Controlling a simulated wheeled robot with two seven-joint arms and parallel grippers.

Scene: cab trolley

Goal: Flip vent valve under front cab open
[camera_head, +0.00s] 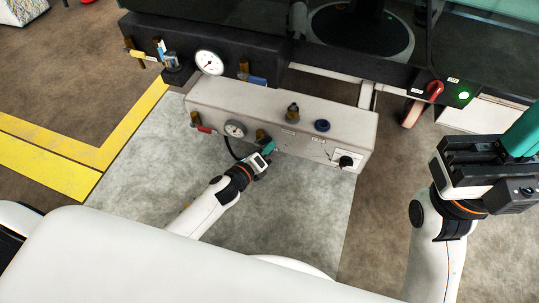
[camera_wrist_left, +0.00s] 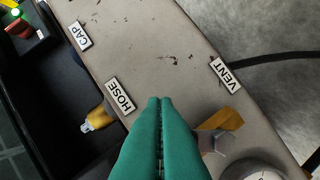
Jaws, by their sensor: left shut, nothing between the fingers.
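The vent valve, a brass body with a yellow-orange handle (camera_wrist_left: 224,120), is beside the VENT label (camera_wrist_left: 226,73) in the left wrist view. In the head view a brass valve (camera_head: 262,135) on the front of the grey box (camera_head: 330,130) stands by my left gripper (camera_head: 267,150). My left gripper's green fingers (camera_wrist_left: 163,100) are pressed together and empty. In the wrist view they lie left of the valve handle; I cannot tell whether they touch it. My right gripper (camera_head: 525,135) is at the right edge, with its fingertips cut off, away from the box.
A black hose (camera_wrist_left: 275,57) runs past the VENT label. A dark cab body (camera_head: 270,60) is behind the box. Open floor lies in front.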

